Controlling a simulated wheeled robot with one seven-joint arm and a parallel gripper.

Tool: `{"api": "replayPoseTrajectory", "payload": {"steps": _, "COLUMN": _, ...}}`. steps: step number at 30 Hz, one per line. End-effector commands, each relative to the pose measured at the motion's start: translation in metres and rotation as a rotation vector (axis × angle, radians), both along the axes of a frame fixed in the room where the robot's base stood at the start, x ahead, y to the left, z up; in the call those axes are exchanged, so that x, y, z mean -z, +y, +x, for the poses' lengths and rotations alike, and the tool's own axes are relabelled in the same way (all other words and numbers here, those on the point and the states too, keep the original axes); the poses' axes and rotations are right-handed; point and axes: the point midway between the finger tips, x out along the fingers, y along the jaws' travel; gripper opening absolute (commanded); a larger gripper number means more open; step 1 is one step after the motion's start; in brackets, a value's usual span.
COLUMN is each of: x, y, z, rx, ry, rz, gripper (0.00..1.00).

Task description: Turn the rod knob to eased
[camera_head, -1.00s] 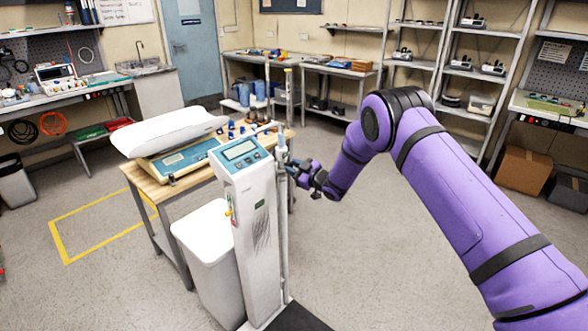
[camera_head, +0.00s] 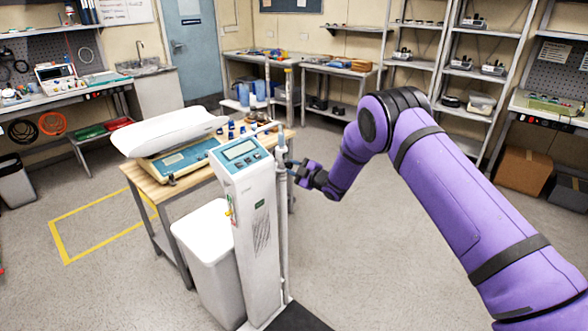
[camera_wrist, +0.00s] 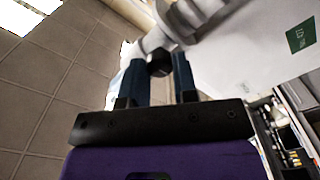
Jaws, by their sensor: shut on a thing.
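A tall white column scale (camera_head: 258,240) with a display head (camera_head: 240,155) stands left of my arm. A thin upright measuring rod (camera_head: 282,215) runs along its right side. The dark rod knob (camera_wrist: 160,63) shows in the wrist view between my two blue fingers, in front of a pale rod fitting (camera_wrist: 165,32). My gripper (camera_head: 291,167) reaches the rod from the right, just below the head's height, and is shut on the knob. In the head view the knob is hidden by the fingers. I cannot read the knob's setting.
A wooden table (camera_head: 150,200) with a baby scale (camera_head: 170,135) stands behind and left of the column. A white bin (camera_head: 205,245) stands close on the column's left. The dark scale platform (camera_head: 300,318) is at its foot. The floor to the right is open.

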Motion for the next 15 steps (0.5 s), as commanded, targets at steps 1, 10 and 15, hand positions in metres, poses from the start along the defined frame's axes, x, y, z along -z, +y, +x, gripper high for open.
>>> {"api": "replayPoseTrajectory", "payload": {"steps": 1, "x": 0.0013, "y": -0.0007, "z": -0.0004, "rx": 0.0, "ry": 0.001, "rz": -0.002, "gripper": 0.03}}
{"api": "replayPoseTrajectory", "payload": {"steps": 10, "x": 0.0016, "y": -0.0007, "z": -0.0005, "rx": 0.0, "ry": 0.003, "rz": -0.002, "gripper": 0.38}}
{"api": "replayPoseTrajectory", "payload": {"steps": 15, "x": 0.0009, "y": -0.0004, "z": -0.0003, "rx": 0.0, "ry": 0.002, "rz": 0.0, "gripper": 0.53}}
